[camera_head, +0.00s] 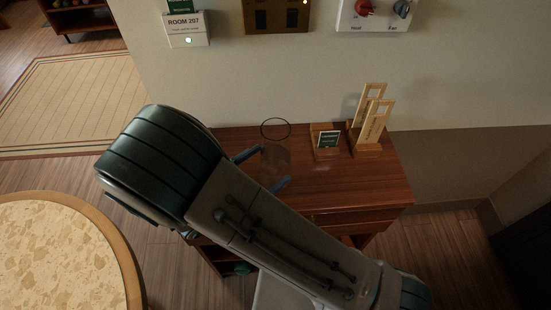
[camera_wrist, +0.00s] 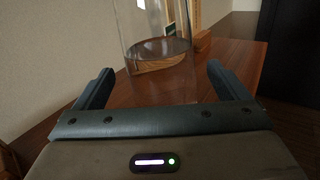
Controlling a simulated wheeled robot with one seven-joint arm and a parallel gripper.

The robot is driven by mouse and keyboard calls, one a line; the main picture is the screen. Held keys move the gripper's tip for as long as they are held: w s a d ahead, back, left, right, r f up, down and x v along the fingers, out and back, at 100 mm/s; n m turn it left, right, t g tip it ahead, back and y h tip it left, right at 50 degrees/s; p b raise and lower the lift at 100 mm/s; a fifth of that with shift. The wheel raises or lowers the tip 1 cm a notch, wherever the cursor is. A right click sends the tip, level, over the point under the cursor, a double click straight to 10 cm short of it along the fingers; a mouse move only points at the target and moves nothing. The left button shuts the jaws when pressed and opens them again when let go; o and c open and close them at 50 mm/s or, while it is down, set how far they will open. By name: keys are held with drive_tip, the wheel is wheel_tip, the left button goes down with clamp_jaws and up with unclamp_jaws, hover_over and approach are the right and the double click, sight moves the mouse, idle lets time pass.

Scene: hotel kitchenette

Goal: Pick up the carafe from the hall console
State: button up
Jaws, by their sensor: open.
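The carafe (camera_head: 276,158) is clear glass with a dark round rim and stands upright on the wooden hall console (camera_head: 345,188). In the wrist view the carafe (camera_wrist: 158,75) fills the space in front of the palm, and its top is cut off by the frame. My gripper (camera_head: 264,169) is open, with one finger on each side of the carafe. In the wrist view gaps show between the glass and both fingers of my gripper (camera_wrist: 157,82). My arm hides the console's front left part.
A small wooden stand with a green card (camera_head: 328,142) and a taller wooden holder with tags (camera_head: 370,125) stand right of the carafe. The wall with a ROOM 207 sign (camera_head: 186,29) is behind. A round table (camera_head: 65,250) is at lower left.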

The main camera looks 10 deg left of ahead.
sight(276, 152)
drive_tip(key=x, duration=0.3)
drive_tip(key=shift+d, duration=0.2)
drive_tip(key=shift+r, duration=0.1)
drive_tip(key=c, duration=1.7)
drive_tip(key=shift+o, duration=0.2)
drive_tip(key=shift+r, duration=0.1)
drive_tip(key=shift+r, duration=1.65)
drive_tip(key=s+d+r+b, duration=0.3)
drive_tip(key=d+r, duration=0.3)
drive_tip(key=d, duration=0.2)
drive_tip(key=shift+s, duration=0.6)
drive_tip(key=b, duration=0.3)
drive_tip(key=shift+s+d+r, duration=0.15)
drive_tip(key=shift+d+r, duration=0.1)
drive_tip(key=b, duration=0.1)
drive_tip(key=d+b, duration=0.1)
drive_tip(key=b, duration=0.1)
drive_tip(key=shift+s+r, duration=0.2)
drive_tip(key=shift+r, duration=0.1)
